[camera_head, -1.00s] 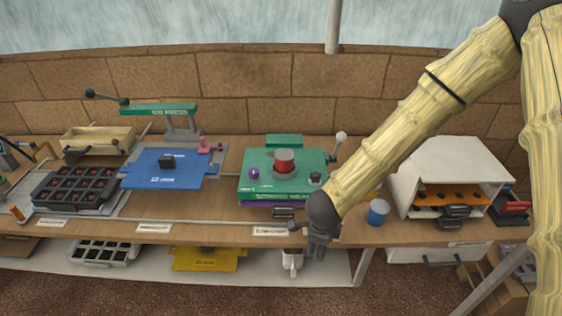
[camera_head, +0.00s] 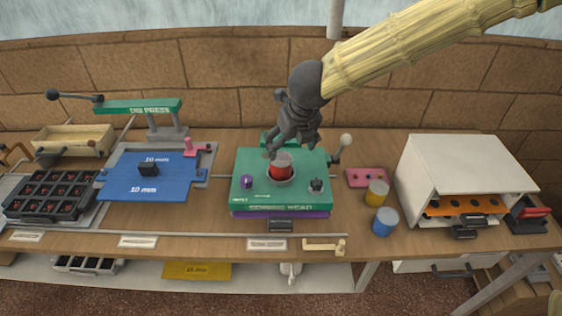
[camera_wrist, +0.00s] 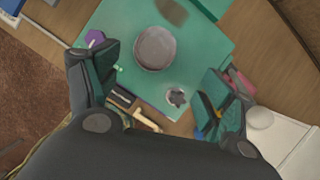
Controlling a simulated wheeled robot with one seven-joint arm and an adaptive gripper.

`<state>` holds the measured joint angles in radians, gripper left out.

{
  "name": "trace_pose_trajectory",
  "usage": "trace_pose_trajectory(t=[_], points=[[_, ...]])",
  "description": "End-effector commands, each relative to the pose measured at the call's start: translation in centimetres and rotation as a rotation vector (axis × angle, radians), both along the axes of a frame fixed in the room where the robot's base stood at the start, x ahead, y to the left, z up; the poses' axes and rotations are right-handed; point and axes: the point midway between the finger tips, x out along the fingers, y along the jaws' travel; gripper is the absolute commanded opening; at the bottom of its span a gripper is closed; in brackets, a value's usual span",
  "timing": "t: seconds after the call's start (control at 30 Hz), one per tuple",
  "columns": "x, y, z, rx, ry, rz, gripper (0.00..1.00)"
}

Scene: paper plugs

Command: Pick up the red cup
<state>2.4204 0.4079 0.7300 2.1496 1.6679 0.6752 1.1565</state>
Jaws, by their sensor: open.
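The red cup (camera_head: 281,170) stands upright in the middle of a green block (camera_head: 305,197) on the workbench. In the wrist view its round top (camera_wrist: 155,47) shows greyish brown on the green block (camera_wrist: 105,22). My gripper (camera_head: 284,147) is open and empty, just above and behind the cup, with its fingers pointing down. The fingertips hide part of the cup's top edge in the head view. In the wrist view my gripper's fingers (camera_wrist: 154,72) are spread wide, and the cup lies in the gap between them, toward the top of the picture.
A purple knob (camera_head: 246,182), a dark knob (camera_head: 316,185) and a white-balled lever (camera_head: 345,140) flank the cup. A yellow cup (camera_head: 377,194) and a blue cup (camera_head: 385,222) stand right. A white box (camera_head: 455,165) is farther right; a blue plate (camera_head: 150,185) lies left.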

Motion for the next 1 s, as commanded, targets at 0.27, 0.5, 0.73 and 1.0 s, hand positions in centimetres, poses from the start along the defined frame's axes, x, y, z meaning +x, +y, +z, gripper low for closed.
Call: trace_pose_trajectory(t=[0.27, 0.5, 0.73, 1.0], points=[[1.3, 1.6, -3.6, -0.004, 0.002, 0.017, 0.81], [1.8, 1.7, -4.8, -0.003, 0.001, 0.018, 0.81], [2.9, 2.1, -6.9, -0.004, 0.002, 0.018, 0.81], [3.8, 2.3, -9.1, -0.004, 0.001, 0.015, 0.81]])
